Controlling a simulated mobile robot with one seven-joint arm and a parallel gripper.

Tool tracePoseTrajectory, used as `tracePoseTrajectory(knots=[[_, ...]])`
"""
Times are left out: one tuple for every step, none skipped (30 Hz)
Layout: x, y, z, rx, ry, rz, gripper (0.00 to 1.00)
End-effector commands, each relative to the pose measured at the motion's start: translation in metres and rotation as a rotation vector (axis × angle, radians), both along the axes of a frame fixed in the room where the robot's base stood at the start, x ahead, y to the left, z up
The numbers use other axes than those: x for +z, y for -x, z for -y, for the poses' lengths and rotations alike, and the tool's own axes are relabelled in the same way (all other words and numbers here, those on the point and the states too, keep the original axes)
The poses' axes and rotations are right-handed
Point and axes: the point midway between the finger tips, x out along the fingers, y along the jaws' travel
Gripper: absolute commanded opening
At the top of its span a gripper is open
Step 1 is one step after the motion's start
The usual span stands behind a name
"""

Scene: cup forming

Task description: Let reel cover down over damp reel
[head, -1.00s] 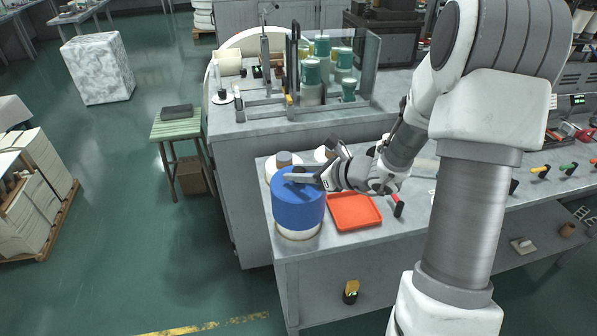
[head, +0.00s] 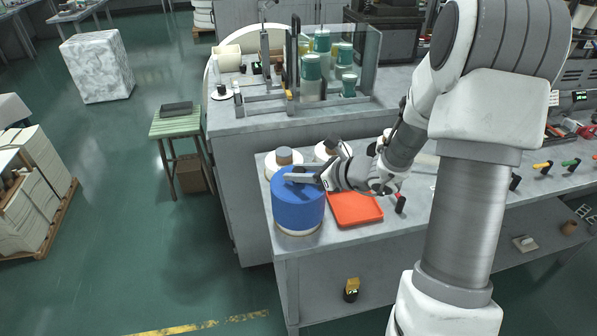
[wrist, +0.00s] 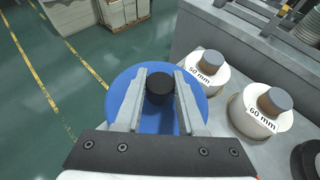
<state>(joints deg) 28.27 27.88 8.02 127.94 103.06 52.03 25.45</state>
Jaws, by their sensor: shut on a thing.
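The blue reel cover (head: 298,205) sits upright over the damp reel at the left front of the bench. Only a thin pale strip of the reel (head: 299,233) shows below the cover's lower edge; the rest is hidden. My gripper (head: 300,176) is over the cover's top, reaching in from the right. In the wrist view, the cover's blue top (wrist: 124,92) lies under the fingers, and its black knob (wrist: 160,88) stands between them. My gripper is shut on this knob.
White reels with brown cores, one marked 50 mm (wrist: 208,68) and another marked 60 mm (wrist: 262,112), stand close beside the cover. An orange tray (head: 356,209) lies to its right. A green stool (head: 175,124) stands on the floor left of the bench.

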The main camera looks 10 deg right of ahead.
Motion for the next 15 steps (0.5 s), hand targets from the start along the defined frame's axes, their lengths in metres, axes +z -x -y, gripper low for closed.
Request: tracePoseTrajectory(knots=[[-0.0017,-0.0002,0.0,0.0,-0.001,0.001,0.0],[-0.0022,-0.0002,0.0,0.0,-0.001,0.001,0.0],[-0.003,-0.0001,-0.0001,0.0,-0.001,0.001,0.0],[-0.0035,-0.0001,-0.0001,0.0,-0.001,0.001,0.0],[-0.0041,-0.0002,0.0,0.0,-0.001,0.001,0.0],[-0.0047,-0.0002,0.0,0.0,-0.001,0.001,0.0],[-0.0053,-0.0002,0.0,0.0,-0.001,0.001,0.0],[-0.0059,-0.0001,-0.0001,0.0,-0.001,0.001,0.0],[-0.0065,-0.0001,-0.0001,0.0,-0.001,0.001,0.0],[-0.0071,-0.0001,-0.0001,0.0,-0.001,0.001,0.0],[-0.0076,-0.0001,-0.0001,0.0,-0.001,0.001,0.0],[-0.0083,-0.0001,-0.0001,0.0,-0.001,0.001,0.0],[-0.0089,-0.0002,0.0,0.0,-0.001,0.001,0.0],[-0.0094,-0.0001,-0.0001,0.0,-0.001,0.001,0.0],[-0.0102,-0.0001,-0.0001,0.0,-0.001,0.001,0.0]])
